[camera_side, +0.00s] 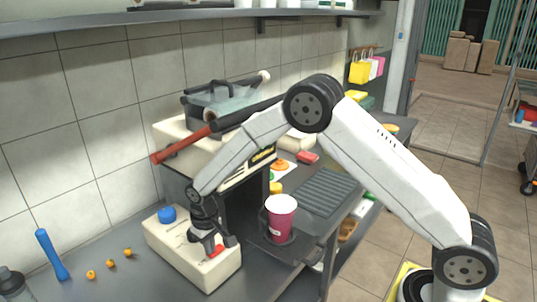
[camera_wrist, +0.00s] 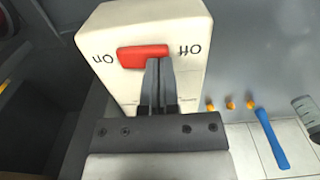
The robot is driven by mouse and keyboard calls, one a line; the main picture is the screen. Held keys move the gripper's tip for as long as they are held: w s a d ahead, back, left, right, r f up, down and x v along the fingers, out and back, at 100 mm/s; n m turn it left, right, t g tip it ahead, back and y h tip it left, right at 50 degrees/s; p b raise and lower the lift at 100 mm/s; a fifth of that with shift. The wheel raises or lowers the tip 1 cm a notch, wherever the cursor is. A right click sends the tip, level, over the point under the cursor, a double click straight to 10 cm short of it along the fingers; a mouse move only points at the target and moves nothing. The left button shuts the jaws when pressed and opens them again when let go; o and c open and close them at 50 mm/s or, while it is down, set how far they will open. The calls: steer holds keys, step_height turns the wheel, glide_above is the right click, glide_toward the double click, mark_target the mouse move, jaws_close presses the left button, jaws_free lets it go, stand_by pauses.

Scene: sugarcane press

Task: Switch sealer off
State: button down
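A white control box (camera_side: 180,248) stands on the counter at the lower left in the side view, with a blue knob (camera_side: 167,214) on top. Its red switch (camera_side: 215,251) also shows in the wrist view (camera_wrist: 140,56), lying between the labels "On" at left and "Off" at right. My gripper (camera_wrist: 159,64) is shut, its two fingers side by side with nothing between them. The fingertips are at the lower edge of the switch, toward the "Off" end; I cannot tell whether they touch it. In the side view my gripper (camera_side: 208,246) points down over the box.
A magenta cup (camera_side: 281,216) stands right of the box, beside a large cream machine (camera_side: 176,133) with a red-handled bar (camera_side: 182,145). Several small orange pieces (camera_side: 111,264) and a blue tool (camera_side: 52,255) lie on the counter to the left, with free room around them.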

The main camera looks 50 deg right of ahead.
steer(key=shift+f, duration=0.2)
steer(key=shift+r, duration=3.5)
steer(key=shift+s+d+r, duration=0.2)
steer(key=shift+s+d, duration=0.05)
steer(key=shift+s, duration=0.05)
steer(key=s+d+r+t, duration=0.1)
steer(key=s+d, duration=0.3)
steer(key=s, duration=0.6)
steer(key=s+d+r+t, duration=0.1)
steer(key=s+d, duration=0.3)
steer(key=s, duration=0.7)
steer(key=shift+s+r+t, duration=0.15)
steer(key=shift+r+t, duration=0.15)
steer(key=shift+r, duration=0.2)
